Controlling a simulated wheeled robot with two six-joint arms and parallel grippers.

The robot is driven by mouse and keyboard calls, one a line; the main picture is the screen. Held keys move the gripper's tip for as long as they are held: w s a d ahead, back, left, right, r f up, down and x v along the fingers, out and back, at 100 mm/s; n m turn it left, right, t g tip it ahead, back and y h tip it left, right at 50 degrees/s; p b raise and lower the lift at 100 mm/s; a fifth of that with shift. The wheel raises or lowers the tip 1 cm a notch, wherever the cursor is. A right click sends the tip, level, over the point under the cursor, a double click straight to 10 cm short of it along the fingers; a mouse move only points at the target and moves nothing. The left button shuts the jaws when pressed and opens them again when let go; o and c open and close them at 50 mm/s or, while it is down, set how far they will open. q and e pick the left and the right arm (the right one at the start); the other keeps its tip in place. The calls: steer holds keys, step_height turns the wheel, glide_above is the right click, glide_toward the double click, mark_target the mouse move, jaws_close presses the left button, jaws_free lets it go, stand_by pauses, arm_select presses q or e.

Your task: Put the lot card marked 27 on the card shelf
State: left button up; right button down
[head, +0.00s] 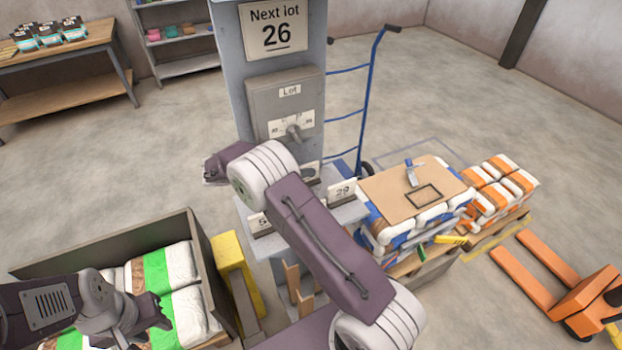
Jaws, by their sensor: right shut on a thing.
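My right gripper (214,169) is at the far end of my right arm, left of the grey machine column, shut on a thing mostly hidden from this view. Only a thin pale edge shows there, and no number can be read. A card marked 29 (342,190) stands on the grey ledge (287,238) at the column's foot. Another card (261,223) stands at the ledge's left, its number partly covered. No card marked 27 can be read. My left gripper (163,311) looks open and empty above the bag crate.
The column has a "Next lot 26" sign (277,34) and a lot dial (292,131). A crate (205,270) of green-white bags stands at lower left. A cardboard-topped bag stack (390,186), a blue hand truck (364,95) and an orange pallet jack (577,305) stand to the right.

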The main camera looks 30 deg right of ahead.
mark_target(310, 179)
steer(key=f+b, duration=0.1)
steer(key=a+f+b, duration=0.1)
steer(key=f+b, duration=0.1)
steer(key=shift+w+f, duration=0.1)
steer(key=shift+f, duration=0.05)
steer(key=shift+f+b, duration=0.3)
steer(key=shift+b, duration=0.15)
steer(key=shift+d+r, duration=0.2)
steer(key=shift+d, duration=0.2)
steer(key=shift+a+f, duration=0.1)
steer(key=shift+a, duration=0.1)
steer(key=c, duration=1.5)
jaws_free()
steer(key=shift+c, duration=0.2)
steer(key=shift+o, duration=0.2)
steer(key=shift+p, duration=0.3)
steer(key=v, duration=1.2)
